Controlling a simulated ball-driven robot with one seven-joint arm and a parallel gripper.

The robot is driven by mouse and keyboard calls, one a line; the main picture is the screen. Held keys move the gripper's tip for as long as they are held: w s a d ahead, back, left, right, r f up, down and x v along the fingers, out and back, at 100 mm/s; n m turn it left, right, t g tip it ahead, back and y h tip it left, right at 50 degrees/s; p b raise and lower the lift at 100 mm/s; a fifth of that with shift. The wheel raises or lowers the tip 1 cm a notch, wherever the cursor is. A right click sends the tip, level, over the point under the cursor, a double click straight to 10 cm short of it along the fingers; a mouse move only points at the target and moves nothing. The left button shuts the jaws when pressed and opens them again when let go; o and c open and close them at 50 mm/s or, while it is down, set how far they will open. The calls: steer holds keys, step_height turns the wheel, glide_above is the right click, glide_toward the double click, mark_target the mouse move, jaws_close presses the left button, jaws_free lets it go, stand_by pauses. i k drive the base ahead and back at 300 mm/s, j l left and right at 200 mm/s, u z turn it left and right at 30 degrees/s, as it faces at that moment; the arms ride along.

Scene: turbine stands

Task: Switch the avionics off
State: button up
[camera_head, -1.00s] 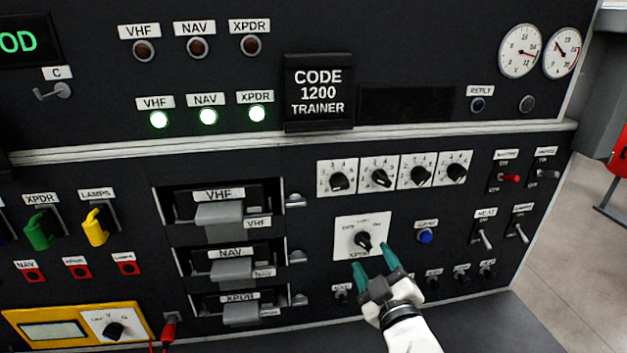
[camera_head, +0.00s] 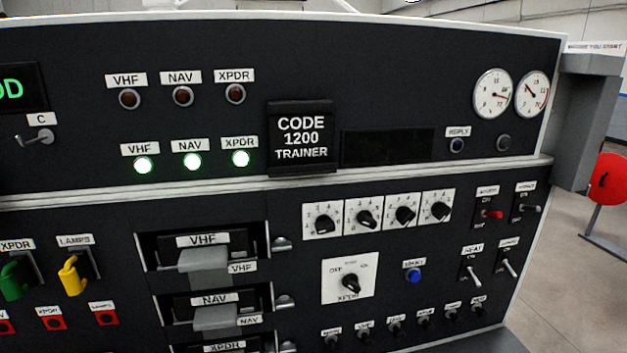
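A dark avionics panel (camera_head: 70,100) fills the view. On its right side is a red-tipped toggle switch (camera_head: 491,214) with a small label above it, too blurred to read surely. The green VHF lamp (camera_head: 144,166), NAV lamp (camera_head: 193,162) and XPDR lamp (camera_head: 241,159) are lit. The upper row of lamps is dark. The XPDR rotary knob (camera_head: 351,284) sits on a white plate with OFF at its upper left; its exact setting is unclear. My gripper is not in view.
Four-digit code knobs (camera_head: 364,218), a blue button (camera_head: 414,275) and grey toggles (camera_head: 474,274) surround the switch. Slide-in radio units (camera_head: 204,262) protrude with grey handles. A yellow lever (camera_head: 70,277) is at left. A red object on a stand (camera_head: 606,180) stands right, with open floor.

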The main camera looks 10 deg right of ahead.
mark_target(521, 206)
steer(key=z, duration=0.8)
